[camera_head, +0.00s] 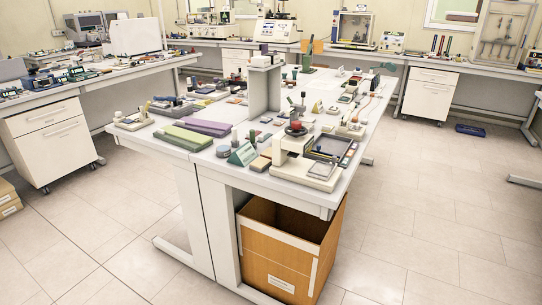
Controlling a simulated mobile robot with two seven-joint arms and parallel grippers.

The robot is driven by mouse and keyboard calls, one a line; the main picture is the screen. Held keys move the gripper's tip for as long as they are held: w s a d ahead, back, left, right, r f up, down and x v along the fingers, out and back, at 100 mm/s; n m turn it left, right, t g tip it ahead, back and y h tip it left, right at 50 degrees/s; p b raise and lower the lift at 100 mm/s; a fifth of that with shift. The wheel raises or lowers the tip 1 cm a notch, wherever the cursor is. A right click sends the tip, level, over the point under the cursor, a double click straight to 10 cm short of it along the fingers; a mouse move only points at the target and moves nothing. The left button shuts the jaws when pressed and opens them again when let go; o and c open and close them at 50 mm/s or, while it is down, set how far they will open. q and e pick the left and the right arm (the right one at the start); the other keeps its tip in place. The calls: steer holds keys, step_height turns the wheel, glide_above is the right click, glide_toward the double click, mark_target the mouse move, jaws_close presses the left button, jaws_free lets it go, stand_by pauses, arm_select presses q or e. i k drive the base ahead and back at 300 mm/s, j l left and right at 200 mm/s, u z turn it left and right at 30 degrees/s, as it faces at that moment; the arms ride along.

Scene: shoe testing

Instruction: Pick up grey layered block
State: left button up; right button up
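I cannot single out the grey layered block with certainty. Several small grey and brown pieces lie on the near workbench (150,129), too small to tell whether any is layered. A green pad (182,138) and a purple pad (207,127) lie flat at its front left. A small round blue-grey piece (223,151) and a green triangular stand (242,154) are near its front edge. Neither of my grippers is in view.
An open brown box (272,262) stands under the near bench's front. A grey upright divider (264,90) rises from the bench. Side benches with white drawer cabinets (45,140) line the room. The tiled floor (420,220) at right is clear, except for a blue tray (472,130) farther back.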

mark_target(261, 164)
steer(key=z, duration=0.45)
steer(key=i+j+z, duration=0.1)
steer(key=j+z, duration=0.15)
steer(key=z, duration=0.15)
steer(key=j+z, duration=0.35)
steer(key=i+j+z, duration=0.1)
steer(key=z, duration=0.3)
steer(key=j+z, duration=0.2)
steer(key=j, duration=0.4)
steer(key=k+j+z, duration=0.2)
steer(key=j, duration=0.35)
steer(key=i, duration=0.05)
